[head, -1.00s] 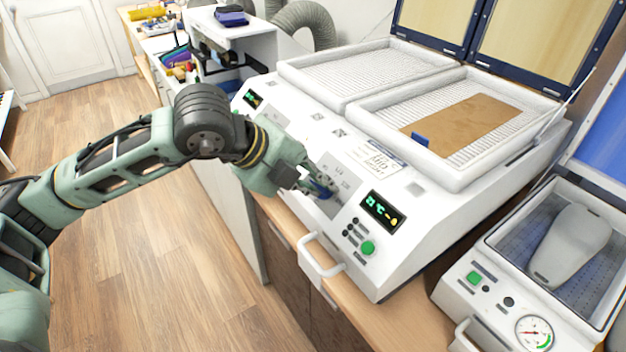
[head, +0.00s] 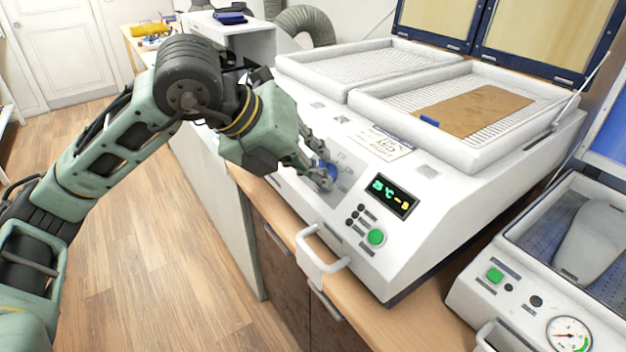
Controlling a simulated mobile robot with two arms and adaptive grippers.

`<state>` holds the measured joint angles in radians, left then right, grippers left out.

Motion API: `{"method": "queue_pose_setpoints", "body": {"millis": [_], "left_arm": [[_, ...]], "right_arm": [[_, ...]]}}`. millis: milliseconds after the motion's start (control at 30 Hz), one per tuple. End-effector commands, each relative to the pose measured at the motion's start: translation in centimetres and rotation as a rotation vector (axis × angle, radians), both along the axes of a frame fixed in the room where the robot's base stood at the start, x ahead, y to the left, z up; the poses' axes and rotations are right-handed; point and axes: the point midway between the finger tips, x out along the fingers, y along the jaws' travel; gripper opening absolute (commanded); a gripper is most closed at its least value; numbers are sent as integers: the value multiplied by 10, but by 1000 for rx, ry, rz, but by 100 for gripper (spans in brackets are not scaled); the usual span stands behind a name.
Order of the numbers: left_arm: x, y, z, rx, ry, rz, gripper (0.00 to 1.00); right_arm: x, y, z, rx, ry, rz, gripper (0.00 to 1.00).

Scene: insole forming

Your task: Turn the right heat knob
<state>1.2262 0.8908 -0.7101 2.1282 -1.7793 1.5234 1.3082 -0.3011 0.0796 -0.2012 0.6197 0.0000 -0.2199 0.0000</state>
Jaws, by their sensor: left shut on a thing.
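The right heat knob (head: 328,171) is blue and sits on the sloped front panel of the white heating machine (head: 412,259), left of the right display (head: 390,196). My left gripper (head: 325,178) is shut on the knob, and its fingers partly cover it. The display is lit with green and yellow characters ending in "°C" and a further mark; the exact reading is hard to make out. My right gripper does not show.
A green button (head: 375,237) and small black buttons sit below the display. A white handle (head: 322,254) sticks out in front. A brown sheet (head: 475,110) with a blue tab lies on the right mesh tray (head: 455,160). A press with a gauge (head: 568,336) stands at right.

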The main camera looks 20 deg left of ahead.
Motion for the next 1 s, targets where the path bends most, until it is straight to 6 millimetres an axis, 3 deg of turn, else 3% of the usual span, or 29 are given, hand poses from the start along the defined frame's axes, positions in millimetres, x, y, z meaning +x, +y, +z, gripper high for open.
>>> {"method": "queue_pose_setpoints", "body": {"millis": [33,400,1000], "left_arm": [[0,0,-4,22,-20,-32,0],[0,0,-3,207,-163,-293,0],[0,0,0,430,-338,-610,0]], "right_arm": [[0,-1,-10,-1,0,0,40],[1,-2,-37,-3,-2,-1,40],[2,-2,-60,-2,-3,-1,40]]}}
